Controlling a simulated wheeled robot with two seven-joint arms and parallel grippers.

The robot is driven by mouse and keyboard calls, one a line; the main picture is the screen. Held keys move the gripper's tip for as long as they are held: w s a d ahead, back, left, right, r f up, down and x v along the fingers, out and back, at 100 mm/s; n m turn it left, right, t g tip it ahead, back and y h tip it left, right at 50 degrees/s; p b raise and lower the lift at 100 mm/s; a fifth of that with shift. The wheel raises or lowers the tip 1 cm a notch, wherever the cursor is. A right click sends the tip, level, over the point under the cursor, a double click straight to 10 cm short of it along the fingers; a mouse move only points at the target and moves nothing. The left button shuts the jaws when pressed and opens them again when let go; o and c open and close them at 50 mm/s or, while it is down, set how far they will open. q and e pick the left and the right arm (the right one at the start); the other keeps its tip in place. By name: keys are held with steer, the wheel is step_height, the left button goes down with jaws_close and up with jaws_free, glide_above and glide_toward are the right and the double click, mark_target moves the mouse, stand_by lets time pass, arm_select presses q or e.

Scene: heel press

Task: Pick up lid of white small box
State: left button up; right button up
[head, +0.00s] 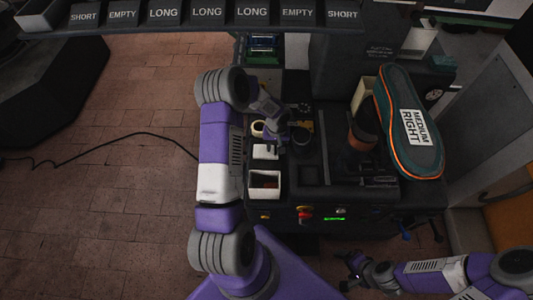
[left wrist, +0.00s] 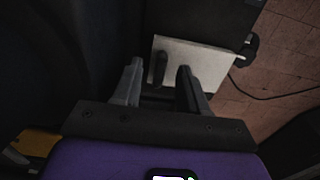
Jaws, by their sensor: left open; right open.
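A small white box (head: 265,195) stands open on the left side of the press, with something dark and reddish inside. A flat white piece (head: 264,151), which looks like its lid, lies just behind it. In the left wrist view, the lid (left wrist: 205,62) is a pale plate with a dark upright handle (left wrist: 160,68). My left gripper (left wrist: 160,82) is open, its fingers on either side of that handle in the picture. I cannot tell whether they touch it. In the head view, the left gripper (head: 273,136) is partly hidden by its wrist. My right gripper (head: 352,270) is open and empty at the lower right.
A shoe sole labelled medium right (head: 408,122) rests on the right of the press. A brown cylinder (head: 362,130) stands mid-press. Buttons (head: 305,213) line the front. Labelled bins (head: 208,14) hang along the top.

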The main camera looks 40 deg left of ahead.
arm_select(q)
steer(key=shift+f, duration=0.2)
jaws_close()
steer(key=shift+r, duration=0.15)
